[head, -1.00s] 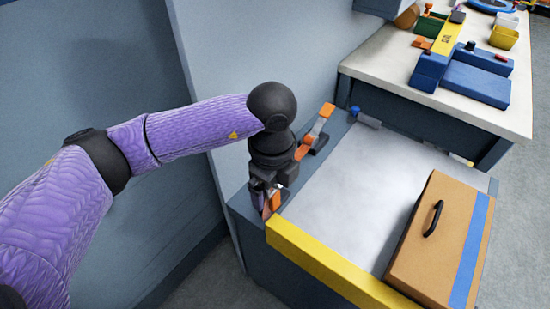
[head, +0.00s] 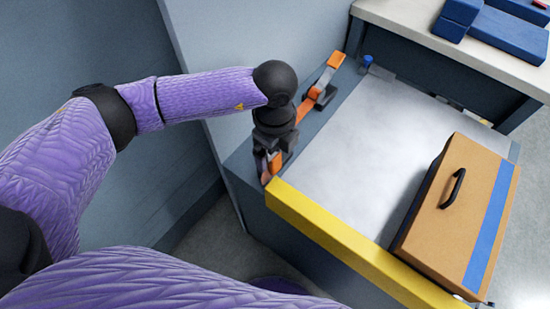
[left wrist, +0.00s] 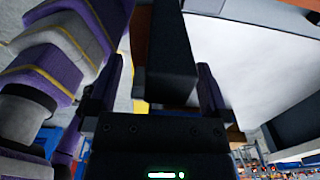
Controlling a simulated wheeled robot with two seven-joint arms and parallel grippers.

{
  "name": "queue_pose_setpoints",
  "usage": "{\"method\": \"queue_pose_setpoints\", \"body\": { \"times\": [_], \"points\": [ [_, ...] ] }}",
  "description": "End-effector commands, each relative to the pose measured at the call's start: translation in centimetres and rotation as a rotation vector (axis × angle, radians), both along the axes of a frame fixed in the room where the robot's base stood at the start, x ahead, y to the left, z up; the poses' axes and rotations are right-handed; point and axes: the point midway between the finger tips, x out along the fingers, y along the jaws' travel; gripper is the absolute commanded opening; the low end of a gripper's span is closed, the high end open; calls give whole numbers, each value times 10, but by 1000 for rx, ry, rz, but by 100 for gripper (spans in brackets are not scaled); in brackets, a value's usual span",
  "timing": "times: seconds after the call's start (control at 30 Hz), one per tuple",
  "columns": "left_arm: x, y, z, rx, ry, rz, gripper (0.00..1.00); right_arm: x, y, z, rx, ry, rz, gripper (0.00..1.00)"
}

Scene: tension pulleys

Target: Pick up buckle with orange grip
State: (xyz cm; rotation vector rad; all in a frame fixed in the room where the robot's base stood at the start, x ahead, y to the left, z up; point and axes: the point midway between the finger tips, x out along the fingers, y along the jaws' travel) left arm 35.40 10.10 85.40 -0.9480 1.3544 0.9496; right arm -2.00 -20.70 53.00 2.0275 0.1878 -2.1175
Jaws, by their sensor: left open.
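An orange grip piece (head: 275,163) shows at my left gripper, at the near left corner of the box-like table; the gripper partly hides it. A second orange lever (head: 335,61) on a dark base stands farther back along the same left edge, with an orange strip running toward my gripper. My left gripper (head: 267,168) points down over the near orange piece. In the left wrist view the open fingers (left wrist: 162,88) stand on either side of a dark block (left wrist: 172,50), with visible gaps. Contact cannot be told. My right gripper is out of view.
The white table top (head: 365,140) is mostly clear. A yellow bar (head: 340,240) runs along its front edge. A brown case (head: 445,225) with a black handle and blue stripe lies at right. A grey wall (head: 240,50) stands close on the left.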

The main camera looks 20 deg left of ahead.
Motion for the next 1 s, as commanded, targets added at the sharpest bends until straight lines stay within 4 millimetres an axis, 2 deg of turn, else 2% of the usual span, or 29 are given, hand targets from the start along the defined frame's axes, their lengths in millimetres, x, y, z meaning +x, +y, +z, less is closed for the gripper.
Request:
{"method": "queue_pose_setpoints", "body": {
  "times": [0.03,0.07,0.47,0.5,0.73,0.87,1.0],
  "points": [
    [0,0,1,0,0,0,100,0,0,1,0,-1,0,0],
    [0,0,1,0,0,0,94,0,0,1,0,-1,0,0],
    [0,0,1,0,0,0,9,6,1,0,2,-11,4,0],
    [0,0,1,0,0,0,6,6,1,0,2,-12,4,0],
    [0,0,4,0,-1,0,6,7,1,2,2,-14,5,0],
    [0,-1,18,-2,-3,0,6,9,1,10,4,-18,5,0],
    [-17,-23,16,-3,0,-5,6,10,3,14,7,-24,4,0]
  ]
}}
